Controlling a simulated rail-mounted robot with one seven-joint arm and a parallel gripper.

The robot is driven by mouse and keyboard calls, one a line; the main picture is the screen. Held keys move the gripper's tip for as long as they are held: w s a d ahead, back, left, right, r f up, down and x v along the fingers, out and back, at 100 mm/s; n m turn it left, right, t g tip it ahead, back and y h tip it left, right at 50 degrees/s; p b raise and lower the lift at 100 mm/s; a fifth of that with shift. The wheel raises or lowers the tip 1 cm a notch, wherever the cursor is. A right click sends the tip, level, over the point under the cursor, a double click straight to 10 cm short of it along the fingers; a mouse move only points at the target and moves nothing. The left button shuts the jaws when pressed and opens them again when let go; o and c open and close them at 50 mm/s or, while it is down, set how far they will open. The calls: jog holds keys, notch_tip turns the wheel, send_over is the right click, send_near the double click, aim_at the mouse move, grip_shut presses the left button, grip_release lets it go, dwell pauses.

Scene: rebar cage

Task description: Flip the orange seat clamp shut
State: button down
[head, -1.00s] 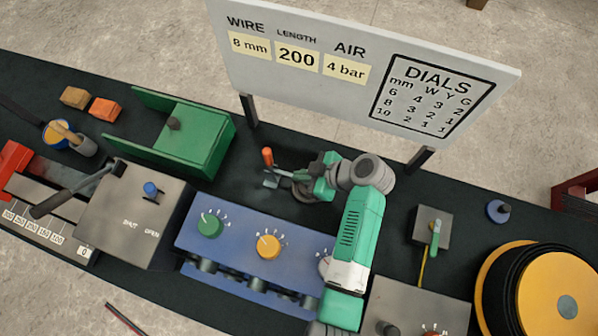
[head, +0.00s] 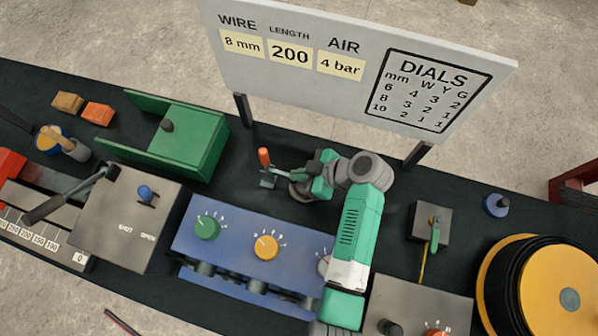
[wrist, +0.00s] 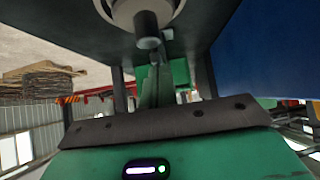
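The orange seat clamp shows in the head view as an upright orange handle (head: 264,156) above a small grey metal base (head: 268,179). It stands behind the blue dial box. My gripper (head: 287,181) is close to its right side, low over the bench. I cannot tell whether they touch. The fingers are small and partly hidden by my wrist, so their opening does not show. In the wrist view the orange handle cannot be made out.
The blue dial box (head: 225,235) lies in front of the clamp. A green open-sided fixture (head: 185,145) stands to the left. A sign board (head: 300,90) rises behind on posts. A grey block with a green lever (head: 434,232) is to the right. Dark bench lies bare around the clamp.

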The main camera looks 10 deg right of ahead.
jog(key=r+p, duration=0.1)
jog(key=r, duration=0.1)
jog(key=d+r+p, duration=0.1)
jog(key=shift+s+r+p, duration=0.3)
jog(key=shift+r+p, duration=0.05)
jog(key=shift+r, duration=0.05)
jog(key=s+d+r, duration=0.2)
jog(key=s+d, duration=0.1)
jog(key=d, duration=0.5)
jog(key=shift+s+r+b, duration=0.2)
jog(key=shift+s+b, duration=0.1)
jog(key=shift+b, duration=0.15)
